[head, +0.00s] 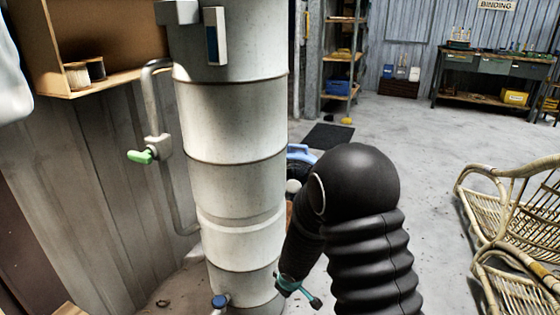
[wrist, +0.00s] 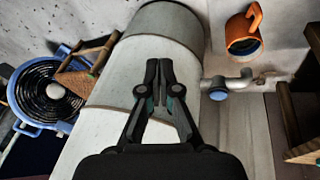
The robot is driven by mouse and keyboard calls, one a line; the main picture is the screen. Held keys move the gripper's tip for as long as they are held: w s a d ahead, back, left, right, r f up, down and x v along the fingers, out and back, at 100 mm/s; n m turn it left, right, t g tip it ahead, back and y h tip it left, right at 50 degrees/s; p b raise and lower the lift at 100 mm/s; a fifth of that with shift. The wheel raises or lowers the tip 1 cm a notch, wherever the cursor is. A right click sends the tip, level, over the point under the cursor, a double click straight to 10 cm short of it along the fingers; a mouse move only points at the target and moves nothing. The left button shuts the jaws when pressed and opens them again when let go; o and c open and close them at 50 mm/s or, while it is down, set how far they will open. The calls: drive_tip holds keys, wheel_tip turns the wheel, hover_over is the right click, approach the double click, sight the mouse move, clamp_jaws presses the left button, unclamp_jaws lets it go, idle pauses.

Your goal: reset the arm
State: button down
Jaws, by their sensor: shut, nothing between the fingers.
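My gripper (wrist: 159,84) shows in the wrist view with its two black fingers together and nothing between them. It is in front of a pale steel cylinder (wrist: 112,128), apparently the same tall banded cylinder (head: 236,120) as in the head view. Whether the fingertips touch it I cannot tell. In the head view my black ribbed arm bends down at the lower middle, right of the cylinder. A small teal piece (head: 298,287) shows by its lower end; I cannot tell whether it belongs to my gripper.
A side pipe with a green-handled valve (head: 141,156) is left of the cylinder. A blue-knobbed tap (wrist: 218,93), an orange container (wrist: 243,34) and a blue-framed fan-like thing (wrist: 45,94) surround my gripper. Rattan chairs (head: 510,205) stand right. Grey floor behind is mostly clear.

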drive_tip(key=s+d+r+m+g+h, duration=0.1)
drive_tip(key=s+d+r+m, duration=0.1)
drive_tip(key=s+d+r, duration=0.3)
drive_tip(key=s+d+r+m+g+h, duration=0.1)
drive_tip(key=s+d+r+m+h, duration=0.15)
drive_tip(key=s+d+r, duration=0.4)
drive_tip(key=s+d+r+m+t+y, duration=0.1)
drive_tip(key=s+r+m, duration=0.1)
drive_tip(key=s+r, duration=0.5)
drive_tip(key=s+d+r+m+t+y, duration=0.1)
drive_tip(key=s+r+m+t, duration=0.1)
drive_tip(key=s+r, duration=0.5)
wheel_tip(320, 180, up, 6)
drive_tip(key=shift+s+d+r+m+y, duration=0.25)
drive_tip(key=shift+s+m+y, duration=0.1)
drive_tip(key=shift+m, duration=0.5)
